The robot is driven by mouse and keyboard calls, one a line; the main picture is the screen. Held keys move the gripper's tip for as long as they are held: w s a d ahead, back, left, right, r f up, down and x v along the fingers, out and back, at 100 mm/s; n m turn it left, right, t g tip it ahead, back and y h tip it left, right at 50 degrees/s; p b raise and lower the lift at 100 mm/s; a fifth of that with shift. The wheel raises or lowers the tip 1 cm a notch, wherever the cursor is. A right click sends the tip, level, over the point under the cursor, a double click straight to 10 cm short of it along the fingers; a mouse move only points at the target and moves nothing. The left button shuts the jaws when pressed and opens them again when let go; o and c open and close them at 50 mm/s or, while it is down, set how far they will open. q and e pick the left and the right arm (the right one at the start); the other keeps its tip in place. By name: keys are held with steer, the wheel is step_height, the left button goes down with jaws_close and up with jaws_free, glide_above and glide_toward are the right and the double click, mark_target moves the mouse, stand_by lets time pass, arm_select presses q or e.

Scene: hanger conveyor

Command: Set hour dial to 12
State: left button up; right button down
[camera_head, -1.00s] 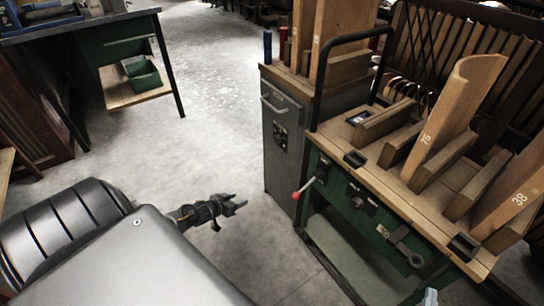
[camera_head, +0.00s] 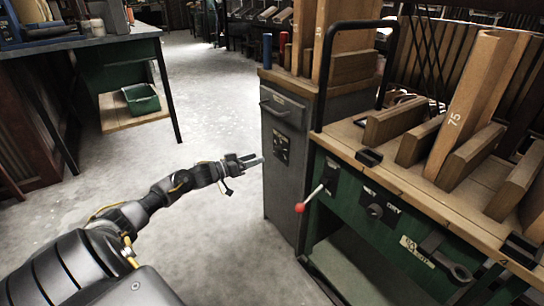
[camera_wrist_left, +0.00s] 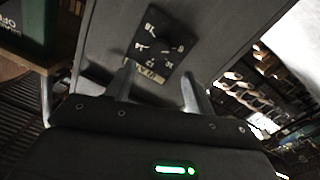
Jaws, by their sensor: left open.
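The hour dial is a dark plate with white marks and a small knob on the front of the grey cabinet (camera_head: 278,190). The dial (camera_head: 281,147) shows small in the head view, and its marks are too small there to read. In the left wrist view the dial (camera_wrist_left: 160,45) appears tilted, ahead of the fingers; I cannot tell its setting. My left gripper (camera_head: 252,161) is open and empty, just left of the cabinet front and slightly below the dial. Its two fingers (camera_wrist_left: 158,88) also show in the left wrist view. My right gripper is not identifiable in view.
A green workbench (camera_head: 375,215) with a red-knobbed lever (camera_head: 300,208) stands right of the cabinet. The cabinet has a handle (camera_head: 274,109) above the dial. A table with a green bin (camera_head: 141,98) stands at the back left. The floor between them is clear.

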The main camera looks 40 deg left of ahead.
mark_target(275, 152)
arm_select(q)
steer(key=b+x, duration=0.2)
steer(key=x, duration=0.6)
steer(key=shift+w+f+b, duration=0.1)
steer(key=shift+w+b, duration=0.05)
steer(key=shift+b, duration=0.25)
steer(key=c, duration=1)
